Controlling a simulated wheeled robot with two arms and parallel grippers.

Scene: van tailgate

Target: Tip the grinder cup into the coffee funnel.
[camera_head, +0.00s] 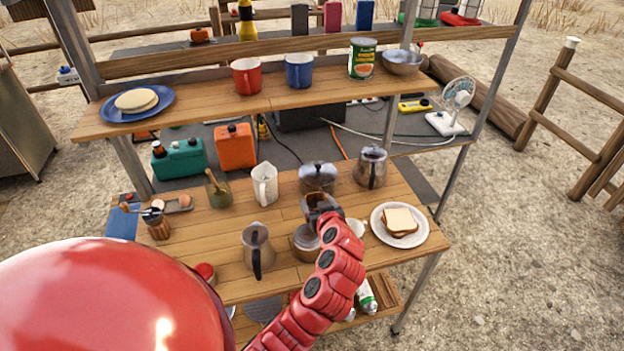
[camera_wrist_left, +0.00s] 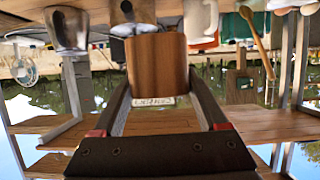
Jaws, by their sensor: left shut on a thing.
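My left gripper (camera_head: 322,214) is above the middle of the counter, and its red arm rises from the bottom of the head view. It is shut on the grinder cup (camera_head: 316,201), whose dark brown inside shows in the head view. In the left wrist view, a brown wood-like cylinder, the cup (camera_wrist_left: 157,62), sits between the two dark fingers (camera_wrist_left: 158,88). A round metal pot part, seemingly the coffee funnel on its base (camera_head: 303,241), stands just below the cup and is partly hidden by the gripper. I cannot tell whether they touch. My right gripper is not in view.
A metal pot with a black handle (camera_head: 257,250) stands left of the base. A plate with a sandwich (camera_head: 399,238) lies to the right. A lidded metal pot (camera_head: 318,177), a steel jug (camera_head: 370,167) and a white pitcher (camera_head: 265,184) stand behind. The upper shelf (camera_head: 205,108) runs above.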

